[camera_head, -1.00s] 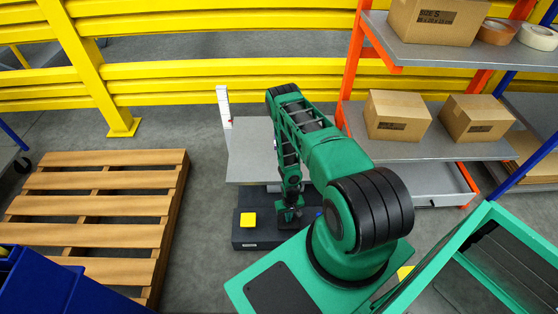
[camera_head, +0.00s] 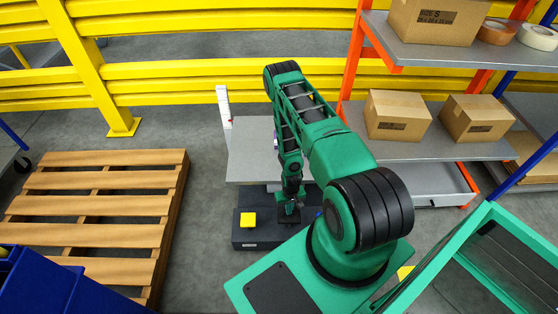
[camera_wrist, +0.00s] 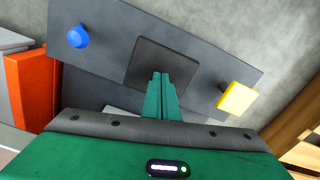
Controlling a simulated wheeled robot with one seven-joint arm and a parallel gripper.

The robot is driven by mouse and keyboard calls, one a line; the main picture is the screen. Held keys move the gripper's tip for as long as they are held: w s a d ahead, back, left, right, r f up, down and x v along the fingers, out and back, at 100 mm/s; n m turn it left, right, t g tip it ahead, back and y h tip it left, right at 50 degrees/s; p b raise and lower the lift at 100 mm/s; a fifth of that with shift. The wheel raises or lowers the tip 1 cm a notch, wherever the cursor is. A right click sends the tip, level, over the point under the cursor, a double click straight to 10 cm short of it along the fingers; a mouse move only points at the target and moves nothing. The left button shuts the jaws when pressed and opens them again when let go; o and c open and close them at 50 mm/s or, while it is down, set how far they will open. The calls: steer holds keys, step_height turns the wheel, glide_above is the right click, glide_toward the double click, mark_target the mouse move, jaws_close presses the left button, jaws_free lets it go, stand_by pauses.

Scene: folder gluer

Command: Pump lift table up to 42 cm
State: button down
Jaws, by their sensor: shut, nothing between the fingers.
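The lift table has a grey top (camera_head: 250,155) over a dark base (camera_head: 262,237) on the floor. A white upright scale with a small red mark (camera_head: 224,106) stands at its back left. On the base are a yellow pedal (camera_head: 248,219), a dark square pedal in the middle (camera_wrist: 163,64) and a blue knob (camera_wrist: 78,37). The yellow pedal also shows in the wrist view (camera_wrist: 238,98). My gripper (camera_wrist: 161,78) is shut and empty, with its fingertips over the dark square pedal. I cannot tell whether they touch it. The scale reading is too small to make out.
A wooden pallet (camera_head: 95,215) lies on the floor to the left. A shelf rack with cardboard boxes (camera_head: 398,115) stands to the right, with an orange post (camera_head: 355,50). Yellow rails (camera_head: 220,82) run behind. A blue bin (camera_head: 45,285) is at the lower left.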

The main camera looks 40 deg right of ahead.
steer(key=shift+r, duration=0.35)
steer(key=shift+f, duration=0.1)
stand_by(2.7)
stand_by(0.3)
steer(key=shift+f, duration=4.4)
steer(key=shift+r, duration=4.5)
